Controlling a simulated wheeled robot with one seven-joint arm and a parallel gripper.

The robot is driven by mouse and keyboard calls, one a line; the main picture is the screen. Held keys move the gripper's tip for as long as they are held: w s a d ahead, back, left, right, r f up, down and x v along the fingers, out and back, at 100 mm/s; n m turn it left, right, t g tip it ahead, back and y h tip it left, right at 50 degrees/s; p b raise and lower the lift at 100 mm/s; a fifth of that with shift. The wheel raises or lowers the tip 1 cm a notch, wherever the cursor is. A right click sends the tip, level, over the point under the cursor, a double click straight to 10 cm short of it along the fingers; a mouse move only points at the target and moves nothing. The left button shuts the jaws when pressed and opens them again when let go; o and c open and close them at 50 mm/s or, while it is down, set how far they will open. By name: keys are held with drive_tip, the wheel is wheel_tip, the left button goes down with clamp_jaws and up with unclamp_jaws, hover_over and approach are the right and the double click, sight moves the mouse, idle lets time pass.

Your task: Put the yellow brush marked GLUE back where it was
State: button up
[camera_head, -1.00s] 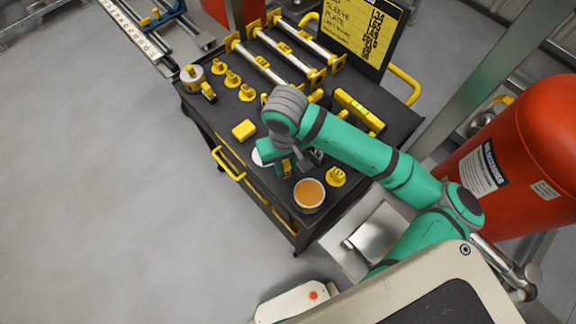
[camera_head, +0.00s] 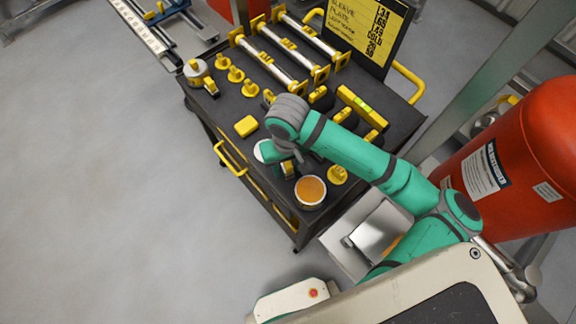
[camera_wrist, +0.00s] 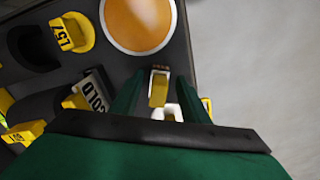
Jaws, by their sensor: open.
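In the wrist view a small yellow piece with a pale end (camera_wrist: 158,88) shows between my fingers. It looks like the brush, but I cannot read GLUE on it. My gripper (camera_wrist: 159,97) is open around it, with one green finger on each side. It points down at the cart top, close beside a round pot of orange-brown contents (camera_wrist: 139,22). In the head view the pot (camera_head: 310,191) stands at the cart's near corner. My gripper is mostly hidden under my wrist there, with a bit of yellow (camera_head: 287,168) beside it.
The dark cart top (camera_head: 222,107) holds a yellow block (camera_head: 246,126), several yellow knobs, silver bars and a yellow level (camera_head: 362,106). A yellow piece marked 157 (camera_wrist: 72,33) lies near the pot. A red tank (camera_head: 525,150) stands right.

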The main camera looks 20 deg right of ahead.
sight(287, 164)
wheel_tip(287, 164, up, 12)
drive_tip(key=shift+r, duration=0.15)
idle(0.4)
idle(0.4)
